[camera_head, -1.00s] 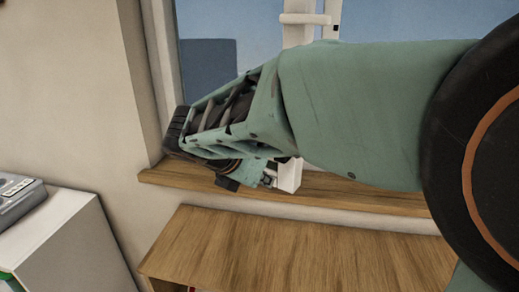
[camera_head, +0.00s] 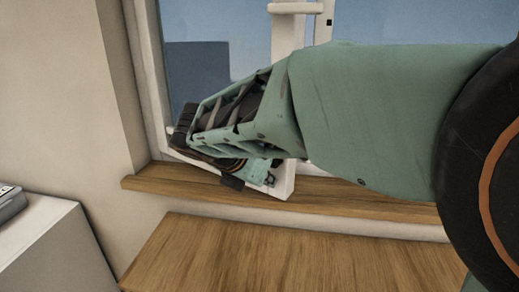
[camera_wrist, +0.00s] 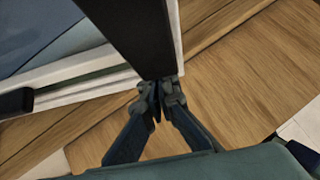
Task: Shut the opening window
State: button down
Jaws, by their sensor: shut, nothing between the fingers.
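The window has a white frame (camera_head: 150,75) and a white opening sash (camera_head: 286,38) with a white handle (camera_head: 297,8). The sash stands ajar, its lower corner (camera_head: 284,186) out over the wooden sill. My gripper (camera_head: 268,179) is low beside that corner in the head view, and my forearm hides much of the sash. In the wrist view, my gripper's fingers (camera_wrist: 158,97) are shut and empty, close to the lower end of a dark upright bar (camera_wrist: 125,35) with a white edge. I cannot tell whether they touch it.
The wooden sill (camera_head: 150,181) runs below the window. A wooden top (camera_head: 240,255) lies below and in front of it. A white cabinet (camera_head: 50,245) with a grey device (camera_head: 10,203) stands at the left. The wall is close to my wrist.

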jog(key=w+d+n+y+p, duration=0.1)
jog(key=w+d+p, duration=0.1)
jog(key=w, duration=0.3)
jog(key=w+d+n+t+y+p, duration=0.1)
jog(key=w+d+n+p, duration=0.1)
jog(key=w+p, duration=0.3)
jog(key=w+d+n+y+p, duration=0.1)
jog(key=w+d+p, duration=0.2)
jog(key=w, duration=0.3)
jog(key=shift+w+d+r+n+y, duration=0.3)
jog(key=shift+d+n, duration=0.1)
jog(key=shift+d, duration=0.1)
jog(key=shift+s, duration=0.1)
